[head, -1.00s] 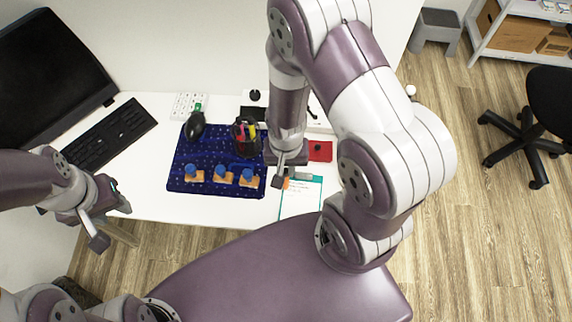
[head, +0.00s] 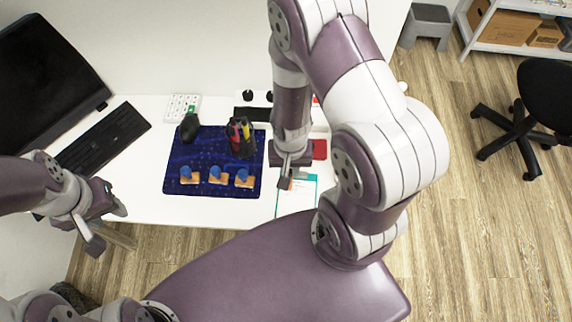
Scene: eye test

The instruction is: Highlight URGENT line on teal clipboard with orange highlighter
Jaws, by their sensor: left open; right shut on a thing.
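The teal clipboard (head: 297,204) lies on the white desk near its front edge and holds a pale sheet. My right gripper (head: 292,180) points down over the clipboard's upper left part, shut on the orange highlighter, which is mostly hidden by the fingers. I cannot tell whether the tip touches the sheet. The URGENT line cannot be made out at this size. My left gripper (head: 107,226) is open and empty, beyond the desk's front edge at the left.
A dark blue mat (head: 185,152) left of the clipboard bears several orange blocks with blue knobs and a pen cup (head: 240,140). A red pad (head: 319,149) lies just behind the clipboard. A keyboard (head: 105,138) and monitor (head: 45,85) stand at the left.

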